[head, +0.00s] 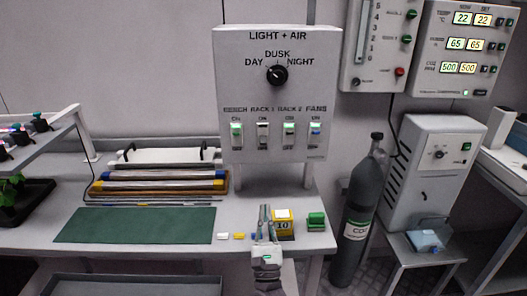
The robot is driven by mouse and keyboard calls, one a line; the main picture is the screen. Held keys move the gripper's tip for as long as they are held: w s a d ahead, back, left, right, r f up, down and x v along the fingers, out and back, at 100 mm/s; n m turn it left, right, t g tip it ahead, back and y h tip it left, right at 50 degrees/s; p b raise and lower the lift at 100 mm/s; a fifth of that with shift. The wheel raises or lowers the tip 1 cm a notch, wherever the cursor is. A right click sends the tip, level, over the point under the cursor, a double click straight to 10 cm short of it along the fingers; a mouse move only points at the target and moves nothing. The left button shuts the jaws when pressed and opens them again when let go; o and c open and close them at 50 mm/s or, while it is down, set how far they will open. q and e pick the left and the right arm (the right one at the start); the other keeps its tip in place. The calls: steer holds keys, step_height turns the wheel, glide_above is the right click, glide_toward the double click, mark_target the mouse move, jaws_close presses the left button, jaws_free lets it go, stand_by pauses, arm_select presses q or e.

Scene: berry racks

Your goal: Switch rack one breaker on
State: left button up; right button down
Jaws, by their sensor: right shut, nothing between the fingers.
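The grey panel (222,70) marked "LIGHT + AIR" stands at the back of the bench. A row of breakers runs along its lower part, labelled bench, rack 1, rack 2 and fans. The rack 1 breaker (263,136) is second from the left and looks grey, without the bright green of the bench breaker (237,136); its lever position is too small to read surely. My right gripper (265,209) is shut and empty, pointing up over the bench's front, below the panel and apart from the breakers. My left gripper is out of view.
A yellow block (283,228) marked 10 is close beside my right gripper, with a green block (316,221) further right. A green mat (135,226) lies left. A dark gas cylinder (359,215) stands right of the bench. Space before the breakers looks clear.

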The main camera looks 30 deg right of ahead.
mark_target(263, 155)
steer(key=p+x, duration=0.4)
steer(key=x, duration=1)
steer(key=shift+w+d+r, duration=0.3)
steer(key=shift+w+r, duration=0.15)
steer(key=shift+w, duration=0.05)
